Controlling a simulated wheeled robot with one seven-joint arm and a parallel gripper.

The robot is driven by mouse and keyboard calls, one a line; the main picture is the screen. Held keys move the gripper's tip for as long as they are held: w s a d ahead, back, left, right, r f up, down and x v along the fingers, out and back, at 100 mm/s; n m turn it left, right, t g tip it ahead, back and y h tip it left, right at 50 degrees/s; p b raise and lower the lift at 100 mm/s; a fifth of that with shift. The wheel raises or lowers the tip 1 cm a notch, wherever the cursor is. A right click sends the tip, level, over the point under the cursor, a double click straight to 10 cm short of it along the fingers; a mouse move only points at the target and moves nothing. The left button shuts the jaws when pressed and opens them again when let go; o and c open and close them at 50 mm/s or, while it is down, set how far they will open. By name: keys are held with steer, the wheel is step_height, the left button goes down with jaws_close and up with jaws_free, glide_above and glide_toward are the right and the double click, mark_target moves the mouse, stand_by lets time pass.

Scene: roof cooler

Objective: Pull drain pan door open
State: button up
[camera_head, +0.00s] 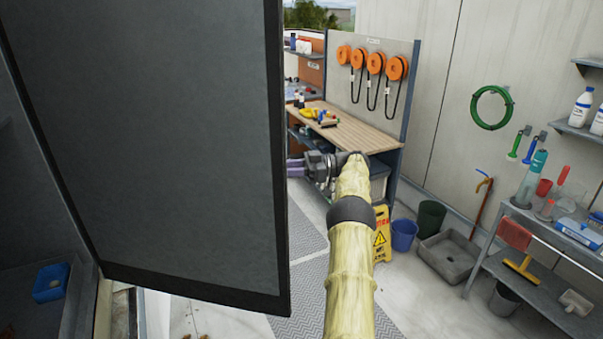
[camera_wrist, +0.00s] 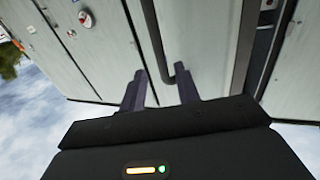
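A large dark panel (camera_head: 170,140), which looks like the inner face of the swung-open door, fills the left of the head view. In the wrist view, a pale grey door face (camera_wrist: 200,35) carries a dark bar handle (camera_wrist: 156,45). My gripper (camera_head: 293,168) is just past the panel's right edge, which hides the fingertips in the head view. In the wrist view my gripper (camera_wrist: 161,90) has its two fingers apart, with the handle's bent end between or just beyond them. I cannot tell whether they touch it.
A workbench (camera_head: 345,132) with orange reels (camera_head: 375,63) above stands beyond my arm. A yellow floor sign (camera_head: 382,235), blue bucket (camera_head: 404,235) and grey basin (camera_head: 448,256) are on the floor. A shelf cart (camera_head: 540,240) stands at right. A blue box (camera_head: 51,283) sits at lower left.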

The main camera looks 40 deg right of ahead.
steer(key=shift+v, duration=2.2)
steer(key=shift+c, duration=0.4)
